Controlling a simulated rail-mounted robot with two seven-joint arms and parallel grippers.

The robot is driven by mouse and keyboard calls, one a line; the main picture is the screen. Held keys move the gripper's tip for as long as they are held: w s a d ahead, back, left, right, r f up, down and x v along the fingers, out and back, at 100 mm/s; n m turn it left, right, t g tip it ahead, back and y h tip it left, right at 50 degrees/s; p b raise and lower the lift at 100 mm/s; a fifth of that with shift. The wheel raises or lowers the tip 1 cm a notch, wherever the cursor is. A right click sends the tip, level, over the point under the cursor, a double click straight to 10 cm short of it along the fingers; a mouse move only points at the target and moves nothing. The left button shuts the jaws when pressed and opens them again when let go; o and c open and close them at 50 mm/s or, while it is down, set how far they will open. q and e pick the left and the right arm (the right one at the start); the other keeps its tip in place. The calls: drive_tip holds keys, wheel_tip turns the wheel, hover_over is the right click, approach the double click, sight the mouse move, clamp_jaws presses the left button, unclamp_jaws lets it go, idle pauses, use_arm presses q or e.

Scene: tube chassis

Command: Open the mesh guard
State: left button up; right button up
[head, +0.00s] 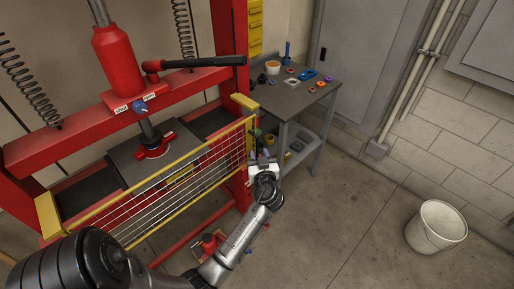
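The mesh guard (182,178) is a yellow-framed panel of thin metal mesh. It stands across the front of the red press, from the yellow block at the left post to the yellow block at the right post. It appears closed. My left gripper (258,152) is at the right end of the guard, close to its edge by the right post. Its fingers are small and partly lost against the clutter behind, so I cannot tell whether they touch the guard or grip anything. My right gripper is not in view.
The red press (118,65) has a bottle jack and a black pump handle (205,61) above the guard. A grey workbench (290,98) with small parts stands behind my gripper. A white bucket (435,227) stands at right. The floor between is clear.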

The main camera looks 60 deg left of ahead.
sight(257, 149)
use_arm(q)
drive_tip(key=shift+x, duration=1.95)
clamp_jaws()
